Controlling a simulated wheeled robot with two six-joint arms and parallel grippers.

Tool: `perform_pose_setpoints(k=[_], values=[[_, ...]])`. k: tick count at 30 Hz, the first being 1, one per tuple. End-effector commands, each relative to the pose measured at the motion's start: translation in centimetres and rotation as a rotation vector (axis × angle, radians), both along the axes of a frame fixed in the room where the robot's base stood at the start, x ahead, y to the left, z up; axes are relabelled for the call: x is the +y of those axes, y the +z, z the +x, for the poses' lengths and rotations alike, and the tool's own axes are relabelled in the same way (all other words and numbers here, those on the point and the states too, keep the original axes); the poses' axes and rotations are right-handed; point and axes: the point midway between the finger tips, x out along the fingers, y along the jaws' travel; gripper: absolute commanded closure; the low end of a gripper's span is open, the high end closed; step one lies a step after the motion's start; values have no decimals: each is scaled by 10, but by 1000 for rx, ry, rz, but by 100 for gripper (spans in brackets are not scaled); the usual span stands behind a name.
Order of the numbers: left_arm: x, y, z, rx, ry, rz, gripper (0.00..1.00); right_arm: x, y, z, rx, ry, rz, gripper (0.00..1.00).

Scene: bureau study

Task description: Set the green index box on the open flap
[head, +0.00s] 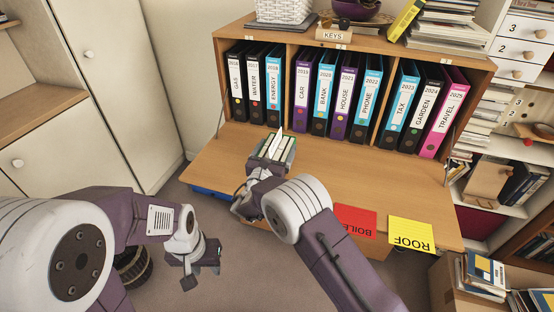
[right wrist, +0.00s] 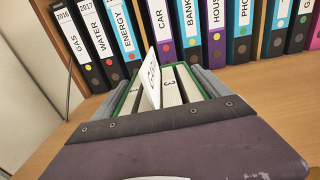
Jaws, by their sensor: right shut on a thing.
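The green index box (head: 280,150), holding white cards, is over the left-middle part of the open flap (head: 370,185), in front of the binders. My right gripper (head: 270,160) is shut on it. In the right wrist view the box's green edge (right wrist: 127,98) and its cards show between the grey fingers, with one card standing higher and tilted. The box's underside is hidden, so I cannot tell whether it touches the flap. My left gripper (head: 195,268) hangs low at the left, off the flap; its fingers are too unclear to read.
A row of labelled binders (head: 320,95) stands in the bureau behind the flap. A red BOILER sheet (head: 357,219) and a yellow ROOF sheet (head: 411,233) lie at the flap's front edge. Bare flap lies to the right of the box.

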Motion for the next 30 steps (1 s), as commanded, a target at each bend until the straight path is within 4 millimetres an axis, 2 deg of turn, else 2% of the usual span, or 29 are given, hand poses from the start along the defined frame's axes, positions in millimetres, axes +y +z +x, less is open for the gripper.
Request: perform_pose_setpoints(k=[5,13,21,22,23,24,30], values=[[0,0,0,0,0,0,64,2,-1,2,-3,0,1,86],[0,-8,0,0,0,0,64,2,-40,2,-3,0,1,86],[0,-9,0,0,0,0,64,2,-41,2,-4,0,2,86],[0,-9,0,0,0,0,64,1,-43,2,0,0,1,11],[0,-8,0,0,0,0,64,1,-42,2,0,0,1,3],[0,-8,0,0,0,0,64,1,-42,2,0,0,1,0],[0,-8,0,0,0,0,64,1,-42,2,0,0,1,0]])
